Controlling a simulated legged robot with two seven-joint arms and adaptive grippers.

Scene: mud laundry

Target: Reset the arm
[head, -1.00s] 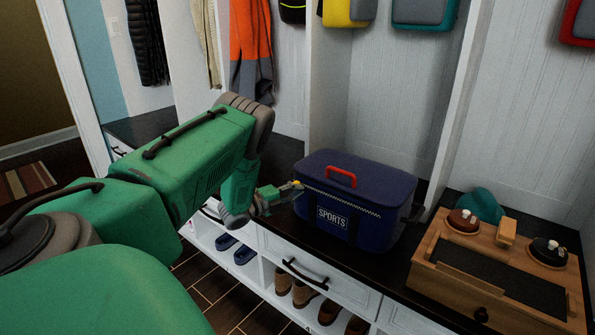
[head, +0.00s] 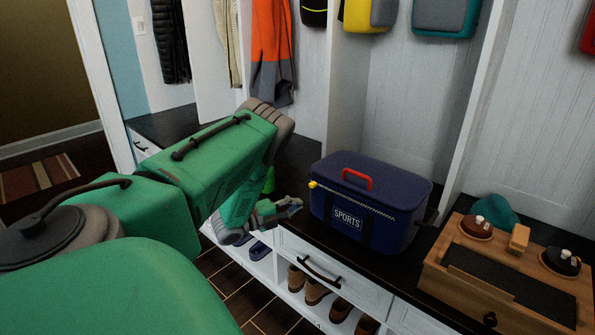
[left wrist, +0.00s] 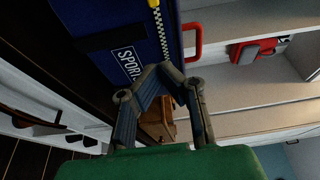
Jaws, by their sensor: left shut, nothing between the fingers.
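My left arm comes in from the left in the head view, green with grey joints. My left gripper (head: 291,204) is shut and empty, just left of a dark blue sports bag (head: 400,218) with a gap between them. The bag stands closed on the dark bench top, with a red handle (head: 357,178) and a yellow zipper pull (head: 313,184) at its left corner. In the left wrist view the gripper's fingertips (left wrist: 170,72) meet in front of the bag (left wrist: 100,28). My right gripper is not in view.
A wooden shoe-care box (head: 450,285) with brushes and tins stands right of the bag. Shoes sit in the cubbies below a drawer (head: 340,278). Coats and bags hang behind. The floor (head: 250,300) left of the bench shows free room.

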